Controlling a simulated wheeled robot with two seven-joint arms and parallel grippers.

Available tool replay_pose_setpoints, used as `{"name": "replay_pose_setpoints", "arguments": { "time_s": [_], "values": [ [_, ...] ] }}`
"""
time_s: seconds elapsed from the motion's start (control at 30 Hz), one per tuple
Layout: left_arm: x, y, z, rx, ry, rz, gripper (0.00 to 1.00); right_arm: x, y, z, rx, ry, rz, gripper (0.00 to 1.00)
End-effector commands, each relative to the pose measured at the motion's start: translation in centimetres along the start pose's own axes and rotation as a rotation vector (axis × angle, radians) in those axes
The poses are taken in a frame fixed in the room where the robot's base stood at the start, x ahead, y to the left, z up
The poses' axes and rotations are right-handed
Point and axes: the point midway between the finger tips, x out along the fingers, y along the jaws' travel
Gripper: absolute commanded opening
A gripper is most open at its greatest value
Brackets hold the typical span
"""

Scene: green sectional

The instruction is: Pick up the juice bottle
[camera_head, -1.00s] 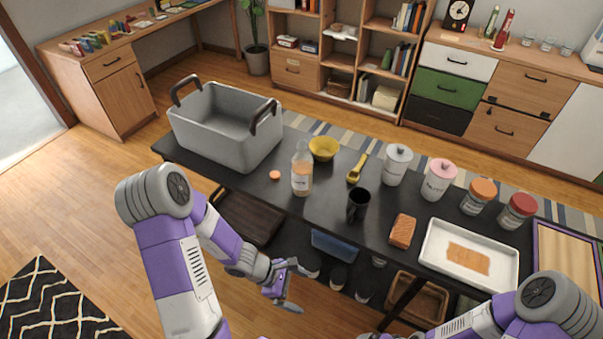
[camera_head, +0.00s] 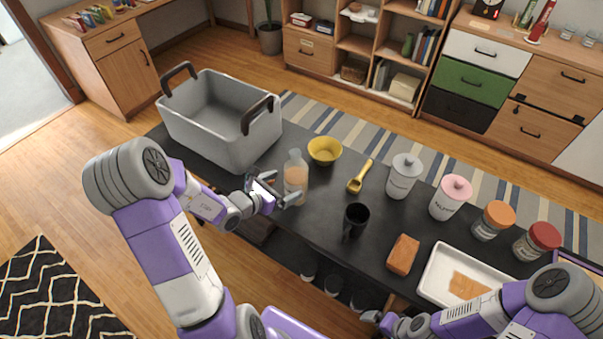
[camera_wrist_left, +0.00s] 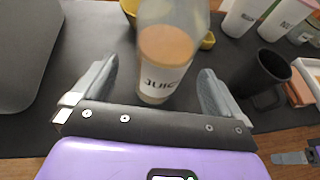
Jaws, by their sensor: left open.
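The juice bottle (camera_head: 295,177) is clear with an orange filling and stands upright on the black table (camera_head: 330,224). In the left wrist view the bottle (camera_wrist_left: 165,55) shows its "JUICE" label and stands between the two fingers, with a gap on each side. My left gripper (camera_head: 281,197) is open at the near side of the bottle, low along its body. The left gripper (camera_wrist_left: 158,92) also shows from its own wrist, its fingers spread wide. My right gripper (camera_head: 372,318) is low at the near side of the table, small and partly hidden by the frame edge and arm; its jaws are unclear.
A grey bin (camera_head: 222,126) stands left of the bottle. A yellow bowl (camera_head: 325,151) is just behind it, with a yellow scoop (camera_head: 360,177) and black mug (camera_head: 355,221) to the right. Several jars, an orange block (camera_head: 403,255) and a white tray (camera_head: 440,285) stand farther right.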

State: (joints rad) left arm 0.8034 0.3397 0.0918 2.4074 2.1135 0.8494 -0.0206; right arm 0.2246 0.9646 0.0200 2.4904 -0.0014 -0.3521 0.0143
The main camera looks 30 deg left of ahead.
Motion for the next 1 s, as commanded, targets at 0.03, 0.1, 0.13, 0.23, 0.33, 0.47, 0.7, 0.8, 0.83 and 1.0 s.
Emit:
{"name": "replay_pose_setpoints", "arguments": {
  "time_s": [0.03, 0.1, 0.13, 0.23, 0.33, 0.47, 0.7, 0.8, 0.83, 1.0],
  "values": [
    [0.7, -0.1, -0.2, -0.001, 0.0, -0.002, 1.0, 0.3, 0.1, 0.0, 0.0, -0.001, 0.0, 1.0],
    [1.5, -0.1, -0.2, 0.0, -0.001, -0.002, 1.0, 0.5, 0.2, 0.0, 0.0, -0.001, 0.0, 1.0],
    [1.8, -0.1, -0.1, 0.0, -0.001, -0.002, 1.0, 0.7, 0.3, 0.0, 0.0, -0.001, 0.0, 1.0],
    [3.3, -0.2, -0.1, 0.0, -0.001, -0.003, 1.0, 1.2, 0.5, 0.0, 0.001, -0.001, 0.0, 1.0],
    [4.9, -0.2, -0.1, 0.0, 0.0, -0.003, 1.0, 1.7, 0.7, 0.0, 0.001, -0.001, 0.0, 1.0],
    [6.1, -0.2, 0.0, 0.001, 0.001, -0.002, 1.0, 1.9, 0.8, -0.1, 0.001, 0.0, 0.0, 1.0],
    [6.3, -0.2, 0.1, 0.0, 0.001, -0.002, 1.0, 1.9, 0.7, -0.1, 0.0, 0.0, 0.0, 1.0],
    [6.3, -0.2, 0.1, 0.0, 0.001, -0.002, 0.88, 1.9, 0.7, -0.1, 0.0, 0.0, 0.0, 1.0],
    [6.3, -0.2, 0.1, 0.0, 0.001, -0.002, 0.83, 1.9, 0.7, -0.1, 0.0, 0.0, 0.0, 1.0],
    [6.3, -0.2, 0.1, 0.0, 0.001, -0.002, 0.57, 1.9, 0.7, -0.1, 0.0, 0.0, 0.0, 1.0]
  ]
}}
